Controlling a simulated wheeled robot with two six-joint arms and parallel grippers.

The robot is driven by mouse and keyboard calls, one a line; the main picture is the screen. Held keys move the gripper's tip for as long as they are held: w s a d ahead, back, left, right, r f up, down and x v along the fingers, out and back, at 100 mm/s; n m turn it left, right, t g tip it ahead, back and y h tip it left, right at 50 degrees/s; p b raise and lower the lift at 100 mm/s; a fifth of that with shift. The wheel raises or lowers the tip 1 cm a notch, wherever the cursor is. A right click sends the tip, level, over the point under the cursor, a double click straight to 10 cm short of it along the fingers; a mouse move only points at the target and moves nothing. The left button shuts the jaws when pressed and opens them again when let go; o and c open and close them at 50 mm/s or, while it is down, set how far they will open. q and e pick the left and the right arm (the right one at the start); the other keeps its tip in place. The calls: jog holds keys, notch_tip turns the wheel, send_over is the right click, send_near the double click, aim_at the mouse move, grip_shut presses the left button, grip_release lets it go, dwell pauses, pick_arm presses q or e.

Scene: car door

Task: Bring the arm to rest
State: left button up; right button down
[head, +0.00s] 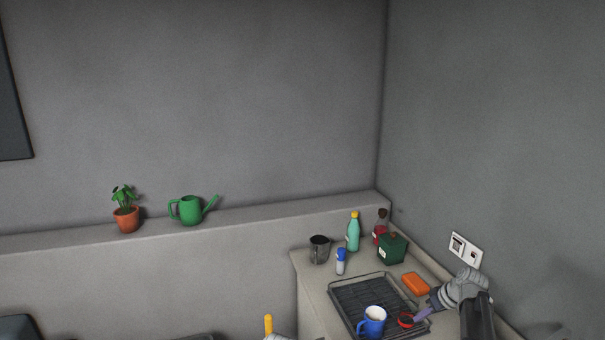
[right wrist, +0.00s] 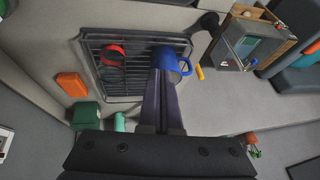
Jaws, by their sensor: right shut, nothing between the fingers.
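My right gripper (head: 421,316) is at the lower right of the head view, above the right side of the dish rack (head: 345,285). Its purple fingers are shut with nothing between them. In the right wrist view the shut fingers (right wrist: 165,85) point toward the blue mug (right wrist: 170,58), overlapping it in the picture. In the head view the mug (head: 373,322) stands on the rack, left of the fingertips and apart from them. My left gripper is not seen.
A red-and-black item (head: 405,320) lies close to the fingertips. An orange block (head: 415,284), green box (head: 392,248), teal bottle (head: 353,232) and dark cup (head: 319,249) stand on the counter. A wall with a socket plate (head: 465,250) is close on the right.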

jog(key=s+a+f+g+b, duration=0.1)
jog(key=s+a+f, duration=0.15)
jog(key=a, duration=0.35)
jog(key=s+a+f+g+h+b, duration=0.1)
jog(key=s+a+f+b, duration=0.1)
jog(key=s+a, duration=0.3)
jog(key=s+a+f+g+b, duration=0.1)
jog(key=s+a+f, duration=0.1)
jog(key=a, duration=0.6)
jog(key=s+a+f+h+b, duration=0.2)
jog(key=s+a, duration=0.3)
jog(key=s, duration=0.3)
jog(key=s+a+f+g+h+b, duration=0.1)
jog(key=s+a+f+h+b, duration=0.1)
jog(key=s+a, duration=0.4)
jog(key=s+f+b, duration=0.1)
jog(key=s, duration=0.1)
jog(key=shift+s+a+f, duration=0.25)
jog(key=shift+s+f, duration=0.05)
